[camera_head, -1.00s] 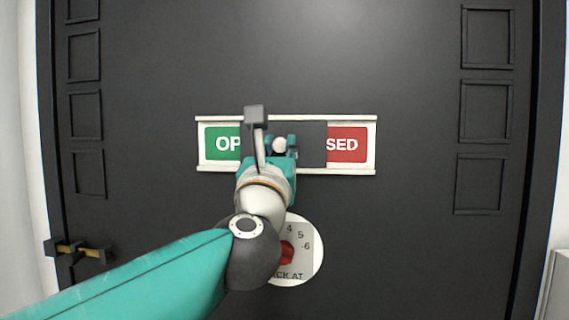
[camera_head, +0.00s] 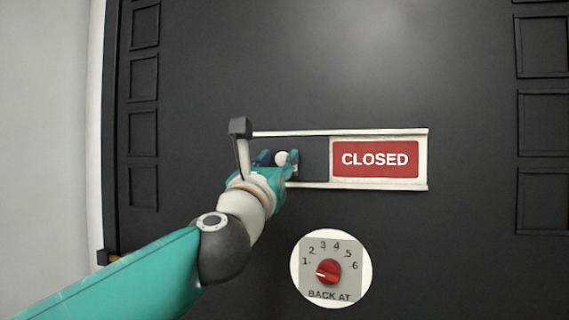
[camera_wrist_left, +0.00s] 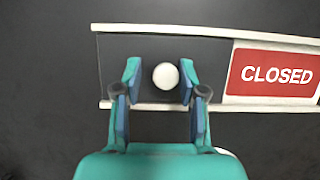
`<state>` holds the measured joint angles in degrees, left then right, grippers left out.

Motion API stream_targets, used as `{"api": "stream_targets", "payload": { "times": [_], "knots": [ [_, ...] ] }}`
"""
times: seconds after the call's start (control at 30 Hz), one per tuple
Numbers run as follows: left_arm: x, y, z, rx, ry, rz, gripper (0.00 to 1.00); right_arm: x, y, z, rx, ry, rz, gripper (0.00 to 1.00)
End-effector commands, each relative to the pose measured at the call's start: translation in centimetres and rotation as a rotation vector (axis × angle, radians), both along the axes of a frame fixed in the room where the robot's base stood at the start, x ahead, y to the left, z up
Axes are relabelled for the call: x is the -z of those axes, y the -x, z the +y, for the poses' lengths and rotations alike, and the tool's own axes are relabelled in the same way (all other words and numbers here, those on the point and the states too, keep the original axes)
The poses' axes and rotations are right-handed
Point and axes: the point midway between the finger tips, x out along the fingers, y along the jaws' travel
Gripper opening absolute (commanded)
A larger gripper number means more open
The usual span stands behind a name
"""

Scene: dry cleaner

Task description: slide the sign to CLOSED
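The sign's white-railed frame (camera_head: 385,184) is on the dark door. Its right half shows the red CLOSED face (camera_head: 376,159), fully uncovered; it also shows in the left wrist view (camera_wrist_left: 272,74). The dark sliding cover (camera_head: 314,158) is over the left half, and no green OPEN face shows. The cover's round white knob (camera_head: 282,158) sits between the fingers of my left gripper (camera_head: 279,161). In the left wrist view, the fingers (camera_wrist_left: 159,88) stand apart on both sides of the knob (camera_wrist_left: 166,76), with small gaps visible. My right gripper is not in view.
A round white BACK AT plate (camera_head: 364,270) with a red dial knob (camera_head: 328,271) is below the sign. A door handle (camera_head: 106,257) is at the lower left. Raised rectangular panels line both door sides. The door surface above the sign is clear.

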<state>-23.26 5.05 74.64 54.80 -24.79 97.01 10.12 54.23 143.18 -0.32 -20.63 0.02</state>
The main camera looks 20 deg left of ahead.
Motion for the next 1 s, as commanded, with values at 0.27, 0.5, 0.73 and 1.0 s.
{"api": "stream_targets", "payload": {
  "times": [0.27, 0.5, 0.73, 1.0],
  "knots": [
    [0.0, 0.0, -0.2, 0.004, -0.002, 0.000, 0.50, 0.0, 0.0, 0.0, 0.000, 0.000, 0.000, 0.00],
    [0.3, 0.8, -0.3, 0.005, -0.001, 0.001, 0.50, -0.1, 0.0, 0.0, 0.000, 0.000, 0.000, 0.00],
    [1.5, 3.9, -0.7, 0.006, -0.001, -0.001, 0.50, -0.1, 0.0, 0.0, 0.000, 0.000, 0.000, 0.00],
    [3.6, 8.4, -1.3, 0.008, -0.002, -0.001, 0.50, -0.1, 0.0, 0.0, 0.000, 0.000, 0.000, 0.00]
  ]
}}
